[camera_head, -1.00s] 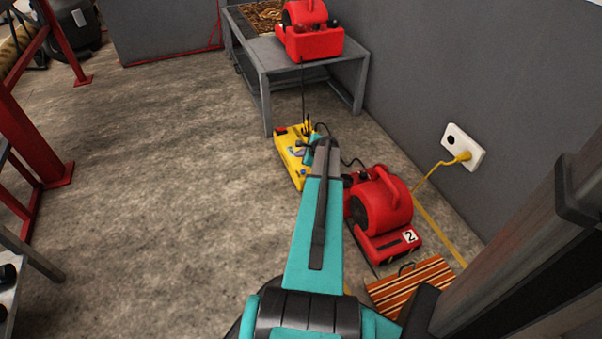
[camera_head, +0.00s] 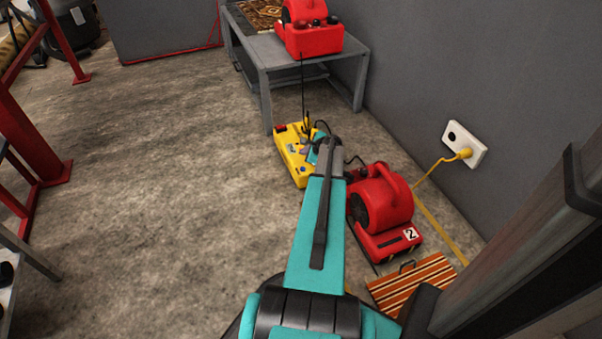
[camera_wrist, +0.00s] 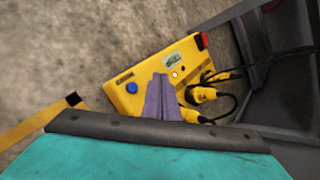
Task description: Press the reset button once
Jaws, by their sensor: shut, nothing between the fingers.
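A yellow power box (camera_head: 291,165) lies on the floor; it also shows in the wrist view (camera_wrist: 128,103). On its top are a blue button (camera_wrist: 131,87), a small pale button or lamp (camera_wrist: 174,75), a label (camera_wrist: 174,60) and a red part (camera_wrist: 202,41) at the far end. I cannot read which one is marked reset. My gripper (camera_wrist: 160,78) is shut and empty, its fingertips over the box between the blue button and the pale spot. I cannot tell whether they touch the box. In the head view my gripper (camera_head: 304,146) is small and partly hidden by my arm.
Yellow plugs (camera_wrist: 204,95) with black cables sit along the box's side. A red blower (camera_head: 384,200) marked 2 stands nearby, with a striped piece (camera_head: 412,284) in front. A grey table (camera_head: 262,53) holds another red blower (camera_head: 312,38).

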